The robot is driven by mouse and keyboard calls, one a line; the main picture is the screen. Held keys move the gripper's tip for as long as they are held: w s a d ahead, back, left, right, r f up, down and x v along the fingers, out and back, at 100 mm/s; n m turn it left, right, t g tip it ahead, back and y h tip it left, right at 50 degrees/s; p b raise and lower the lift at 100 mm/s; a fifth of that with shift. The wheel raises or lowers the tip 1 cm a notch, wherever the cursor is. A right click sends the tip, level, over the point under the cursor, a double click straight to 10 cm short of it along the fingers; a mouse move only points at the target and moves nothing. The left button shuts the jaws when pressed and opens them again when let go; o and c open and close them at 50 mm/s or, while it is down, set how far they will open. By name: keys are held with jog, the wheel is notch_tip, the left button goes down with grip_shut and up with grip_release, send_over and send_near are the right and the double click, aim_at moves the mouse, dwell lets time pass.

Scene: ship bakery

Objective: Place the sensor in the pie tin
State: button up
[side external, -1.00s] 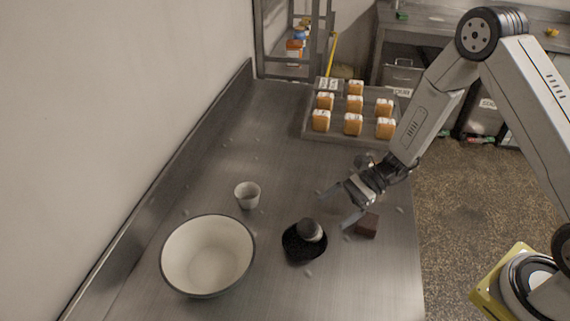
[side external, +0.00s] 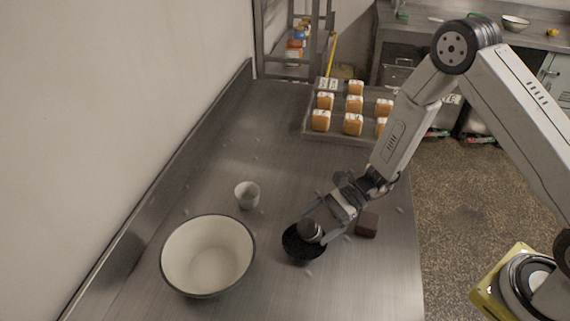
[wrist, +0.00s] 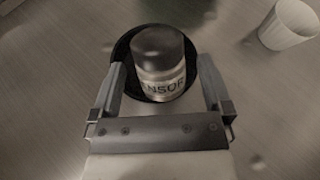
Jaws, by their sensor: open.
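The sensor (side external: 311,231) is a short cylinder with a dark top and a pale band. In the wrist view the sensor (wrist: 161,60) shows part of its lettering, "NSOR". The pie tin (side external: 304,255) is a black round dish, and the sensor appears to stand inside it. The tin's dark rim (wrist: 125,45) shows around the sensor in the wrist view. My gripper (side external: 317,224) is open, with one finger on each side of the sensor. In the wrist view a gap shows between my gripper's fingers (wrist: 160,70) and the sensor; contact is not clear.
A large cream bowl (side external: 208,255) and a small white cup (side external: 247,195) stand to the left. A brown block (side external: 367,225) lies close on the right, near the counter edge. A tray (side external: 312,131) of loaves sits at the back. The counter's middle is clear.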

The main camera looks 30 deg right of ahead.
jog(key=shift+x, duration=1.15)
grip_shut()
